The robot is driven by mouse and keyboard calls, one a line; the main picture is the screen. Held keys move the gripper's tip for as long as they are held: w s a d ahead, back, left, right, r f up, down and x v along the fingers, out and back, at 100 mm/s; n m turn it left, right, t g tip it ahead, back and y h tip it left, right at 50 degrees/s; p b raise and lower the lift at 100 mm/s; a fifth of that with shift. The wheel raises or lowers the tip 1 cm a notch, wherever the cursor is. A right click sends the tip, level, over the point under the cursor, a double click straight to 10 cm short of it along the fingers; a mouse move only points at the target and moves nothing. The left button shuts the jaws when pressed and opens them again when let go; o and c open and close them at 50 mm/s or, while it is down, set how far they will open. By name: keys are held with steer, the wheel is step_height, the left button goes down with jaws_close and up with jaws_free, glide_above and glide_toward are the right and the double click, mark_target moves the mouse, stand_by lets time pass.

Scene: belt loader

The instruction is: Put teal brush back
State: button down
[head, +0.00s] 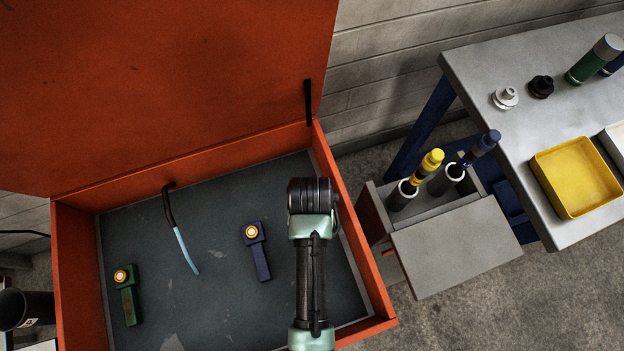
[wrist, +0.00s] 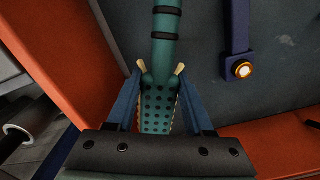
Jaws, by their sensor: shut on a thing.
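The teal brush (wrist: 166,30) shows in the wrist view. It has black bands along its handle and a part dotted with black spots. My gripper (wrist: 158,70) is shut on it, with one blue finger on each side. In the head view my arm hangs over the orange box (head: 185,168) and hides the brush and the fingertips. The dark grey floor of the box lies behind the brush in the wrist view. I cannot tell how far the brush is above that floor.
The open box holds a navy tool (head: 262,260), a green tool (head: 129,303) and a thin black and light-blue item (head: 185,248). Right of it, a grey holder (head: 432,212) has yellow (head: 430,162) and blue (head: 485,144) items in tubes. A table bears a yellow tray (head: 538,166).

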steer(key=shift+f+b, duration=0.3)
steer(key=shift+f, duration=3.05)
steer(key=shift+f, duration=0.15)
steer(key=shift+c, duration=1.4)
jaws_free()
step_height(320, 180, up, 12)
steer(key=shift+r+p, duration=0.2)
steer(key=shift+p, duration=0.25)
